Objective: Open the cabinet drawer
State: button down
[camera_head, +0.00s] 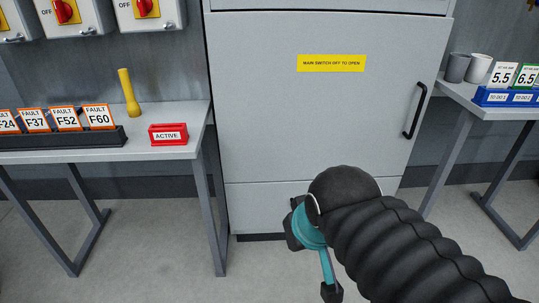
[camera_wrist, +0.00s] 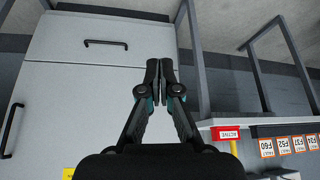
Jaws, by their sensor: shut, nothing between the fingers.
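The grey cabinet (camera_head: 310,120) stands straight ahead, with a tall door above and a drawer (camera_head: 258,205) at the bottom. The drawer front looks flush and shut. My arm covers its right part and its handle in the head view. In the wrist view, which is turned upside down, the drawer (camera_wrist: 70,25) is at the top, with a black bar handle (camera_wrist: 105,43). My gripper (camera_wrist: 158,70) is shut and empty, with its fingertips together to the right of the handle, near the cabinet's side edge. It is apart from the handle.
The door has a black vertical handle (camera_head: 415,110) and a yellow label (camera_head: 331,63). A left table (camera_head: 170,153) bears a red ACTIVE block (camera_head: 168,134), fault cards and a yellow tool (camera_head: 128,93). A right table (camera_head: 490,108) holds cups and cards. Table legs flank the cabinet.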

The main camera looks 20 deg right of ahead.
aim_at(261, 204)
jog(key=z, duration=0.45)
jog(key=k, duration=1.1)
jog(key=u, duration=0.4)
jog(key=i, duration=1.55)
jog(key=z, duration=0.45)
